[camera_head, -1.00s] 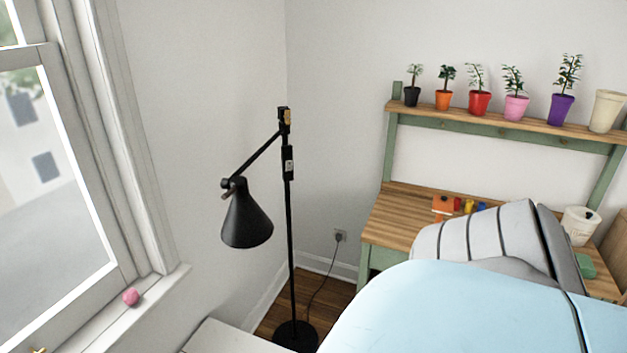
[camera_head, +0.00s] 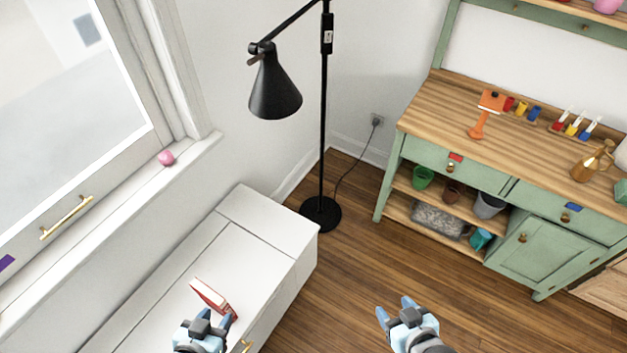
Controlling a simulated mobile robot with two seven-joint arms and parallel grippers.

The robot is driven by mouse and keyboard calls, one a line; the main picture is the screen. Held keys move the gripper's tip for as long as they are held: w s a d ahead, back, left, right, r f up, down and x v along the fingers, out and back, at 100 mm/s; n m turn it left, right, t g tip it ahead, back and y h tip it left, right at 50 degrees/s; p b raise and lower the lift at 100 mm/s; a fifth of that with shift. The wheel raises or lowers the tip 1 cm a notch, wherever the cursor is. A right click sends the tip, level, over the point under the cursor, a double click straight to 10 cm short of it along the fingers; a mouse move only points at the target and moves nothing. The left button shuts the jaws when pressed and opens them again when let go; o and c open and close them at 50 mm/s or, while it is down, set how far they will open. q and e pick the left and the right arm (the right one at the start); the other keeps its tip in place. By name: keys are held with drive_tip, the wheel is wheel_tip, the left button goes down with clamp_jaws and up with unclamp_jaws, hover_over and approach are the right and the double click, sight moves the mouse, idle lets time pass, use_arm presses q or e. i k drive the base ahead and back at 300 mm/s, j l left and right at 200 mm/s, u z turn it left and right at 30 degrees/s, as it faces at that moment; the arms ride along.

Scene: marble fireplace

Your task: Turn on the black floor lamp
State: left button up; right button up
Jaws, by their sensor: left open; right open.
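The black floor lamp (camera_head: 324,128) stands upright in the corner, with a round base (camera_head: 320,214) on the wood floor. Its cone shade (camera_head: 274,88) hangs to the left on a slanted arm; no glow shows. A small light-marked box, perhaps a switch (camera_head: 327,36), sits high on the pole. The pole's top is out of view. My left gripper (camera_head: 211,318) is open, low in the picture over the white bench, near a red book. My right gripper (camera_head: 394,306) is open and empty above the floor. Both are well apart from the lamp.
A white bench (camera_head: 268,222) runs under the window, with the red book (camera_head: 212,298) on it. A green cabinet (camera_head: 455,163) with a wooden top stands right. The lamp's cord (camera_head: 352,162) runs to a wall outlet (camera_head: 377,119). Open floor (camera_head: 370,255) lies between bench and cabinet.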

sight(328, 34)
drive_tip(key=z, duration=0.15)
drive_tip(key=i+l+u, duration=0.15)
drive_tip(key=l, duration=0.3)
drive_tip(key=i+l+u, duration=0.15)
drive_tip(key=l, duration=0.35)
drive_tip(key=i+l+u, duration=0.15)
drive_tip(key=l, duration=0.3)
drive_tip(key=k, duration=0.05)
